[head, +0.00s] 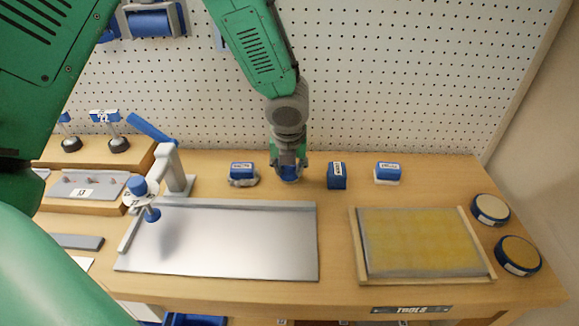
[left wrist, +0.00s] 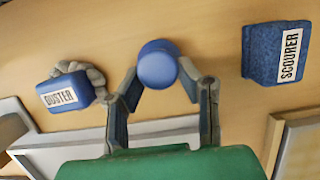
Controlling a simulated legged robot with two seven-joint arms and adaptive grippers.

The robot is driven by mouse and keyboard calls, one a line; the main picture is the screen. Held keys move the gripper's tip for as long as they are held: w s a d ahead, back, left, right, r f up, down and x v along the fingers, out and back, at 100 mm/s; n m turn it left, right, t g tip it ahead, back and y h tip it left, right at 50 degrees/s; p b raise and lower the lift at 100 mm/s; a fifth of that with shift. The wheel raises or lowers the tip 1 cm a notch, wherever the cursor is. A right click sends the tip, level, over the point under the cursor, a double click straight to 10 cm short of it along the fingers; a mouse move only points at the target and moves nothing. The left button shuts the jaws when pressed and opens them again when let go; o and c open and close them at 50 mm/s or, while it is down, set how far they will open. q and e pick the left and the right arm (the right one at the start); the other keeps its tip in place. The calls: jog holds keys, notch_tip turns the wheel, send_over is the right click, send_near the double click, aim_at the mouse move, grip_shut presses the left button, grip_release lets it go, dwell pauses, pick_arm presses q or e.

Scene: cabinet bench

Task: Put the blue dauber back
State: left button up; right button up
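A blue, round-topped piece, which looks like the blue dauber (head: 289,176), is at the back of the bench, between the duster and the scourer. In the left wrist view its round top (left wrist: 158,65) is between the fingers of my left gripper (left wrist: 158,72); no label shows on it. In the head view my left gripper (head: 289,168) reaches down over it from above. The fingers are close to its sides, but I cannot tell whether they press on it. Its lower part is hidden, so I cannot tell whether it touches the bench. My right gripper is not in view.
The duster (head: 242,171) is to the left, and the scourer (head: 337,176) and another blue-topped block (head: 387,171) to the right. A metal plate (head: 230,245), a yellow framed panel (head: 420,240) and two round pads (head: 491,209) lie in front. A grey stand (head: 172,168) is at left.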

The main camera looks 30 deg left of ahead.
pick_arm(q)
jog(key=o, duration=0.4)
jog(key=shift+a, duration=0.1)
jog(key=shift+a, duration=0.1)
jog(key=p+v, duration=0.3)
jog(key=v, duration=0.9)
